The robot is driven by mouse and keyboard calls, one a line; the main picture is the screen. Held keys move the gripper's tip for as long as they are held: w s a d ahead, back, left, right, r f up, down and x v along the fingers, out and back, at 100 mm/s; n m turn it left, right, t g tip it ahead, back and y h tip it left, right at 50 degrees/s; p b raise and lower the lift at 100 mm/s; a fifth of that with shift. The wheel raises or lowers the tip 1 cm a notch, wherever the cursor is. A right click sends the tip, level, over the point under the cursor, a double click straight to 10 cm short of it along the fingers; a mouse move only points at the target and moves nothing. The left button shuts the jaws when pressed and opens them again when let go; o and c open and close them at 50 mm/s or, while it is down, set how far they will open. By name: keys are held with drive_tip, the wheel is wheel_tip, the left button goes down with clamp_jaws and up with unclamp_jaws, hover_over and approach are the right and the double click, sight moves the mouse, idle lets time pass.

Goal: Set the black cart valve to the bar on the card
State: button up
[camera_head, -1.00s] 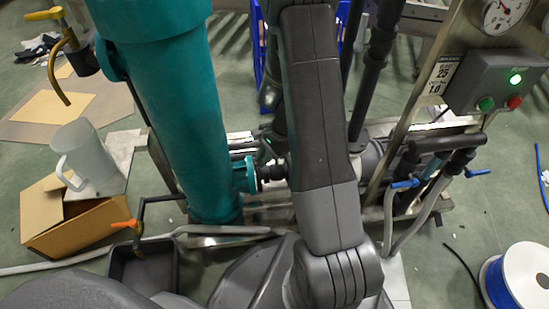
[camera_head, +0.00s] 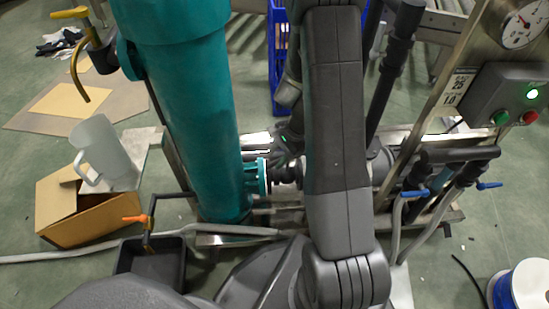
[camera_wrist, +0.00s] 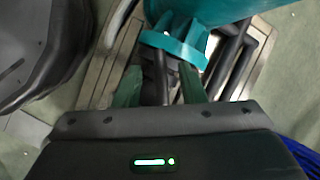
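A white card (camera_head: 455,90) with "25" and "1.0" on it is fixed to the metal panel (camera_head: 432,118), beside a round pressure gauge (camera_head: 524,24). I cannot make out the gauge's exact reading. A black fitting (camera_head: 286,173) sits at the flange of the teal column (camera_head: 185,110), partly hidden by my arm; I cannot tell whether it is the cart valve. Nothing is clearly held.
A control box (camera_head: 510,95) with a lit green lamp is on the right. Blue-handled valves (camera_head: 489,186) sit below it. A cable spool (camera_head: 525,288) stands at lower right. A black bin (camera_head: 150,260), cardboard box (camera_head: 85,215) and white jug (camera_head: 103,150) are on the left.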

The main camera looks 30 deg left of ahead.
drive_tip(key=p+v, duration=0.1)
drive_tip(key=v, duration=0.4)
drive_tip(key=shift+w+r+p, duration=0.1)
drive_tip(key=shift+r+p, duration=0.1)
drive_tip(key=shift+p, duration=0.15)
